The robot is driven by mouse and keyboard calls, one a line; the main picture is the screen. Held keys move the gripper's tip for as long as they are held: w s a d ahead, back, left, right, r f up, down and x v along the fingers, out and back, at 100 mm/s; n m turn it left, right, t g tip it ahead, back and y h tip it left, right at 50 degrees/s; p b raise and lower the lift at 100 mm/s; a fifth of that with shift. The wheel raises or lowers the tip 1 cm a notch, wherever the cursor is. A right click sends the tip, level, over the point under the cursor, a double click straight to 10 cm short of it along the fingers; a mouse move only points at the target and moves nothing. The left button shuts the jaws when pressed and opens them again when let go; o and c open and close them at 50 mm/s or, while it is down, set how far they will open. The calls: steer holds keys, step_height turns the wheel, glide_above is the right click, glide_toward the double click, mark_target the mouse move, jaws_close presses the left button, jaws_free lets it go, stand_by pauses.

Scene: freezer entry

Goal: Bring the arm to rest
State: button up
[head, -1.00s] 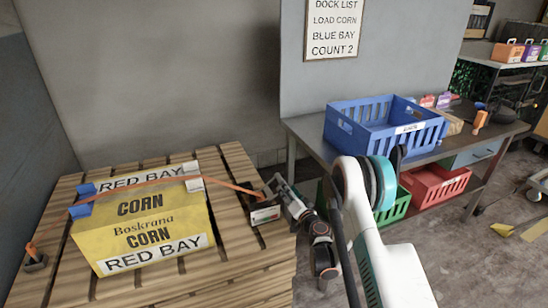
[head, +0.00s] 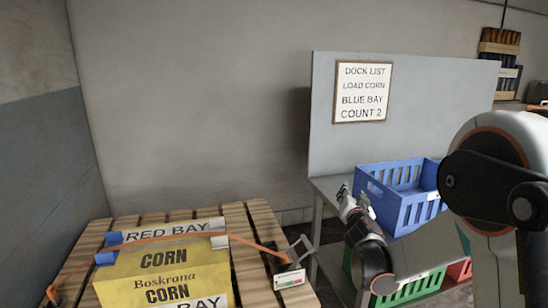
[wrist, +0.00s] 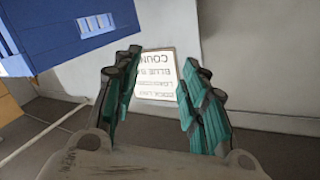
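My arm crosses the right of the head view, its large joint near the camera. My gripper (head: 347,203) is beside the near left corner of the blue crate (head: 405,212), clear of the pallet. The wrist view shows its two teal-padded fingers (wrist: 160,100) spread apart with nothing between them. Behind the gap the dock sign (wrist: 155,72) appears upside down. I cannot tell whether the gripper touches the blue crate.
A yellow corn box (head: 160,275) sits on a wooden pallet (head: 245,240) under an orange strap (head: 225,236). The strap ends at a buckle (head: 289,262) with a grey lever raised. A grey table (head: 330,186) bears the blue crate; a green crate (head: 415,289) is below.

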steer(key=s+d+r+n+g+h, duration=0.1)
steer(key=s+r+g, duration=0.2)
steer(key=s, duration=0.7)
steer(key=s+d+r+n+g, duration=0.1)
steer(key=s+r+g, duration=0.1)
steer(key=s, duration=0.8)
steer(key=s+a+f+n+g+y, duration=0.1)
steer(key=s+a+f, duration=0.1)
steer(key=s, duration=0.6)
steer(key=s+a+f+n+g+y, duration=0.1)
steer(key=s+a+f+n+g, duration=0.1)
steer(key=s, duration=0.6)
steer(key=s+a+f+n+g+y, duration=0.1)
steer(key=s+a+f, duration=0.2)
steer(key=s, duration=0.5)
steer(key=shift+s+n+g+y, duration=0.15)
steer(key=shift+n+g+y, duration=0.15)
steer(key=shift+n+g, duration=0.1)
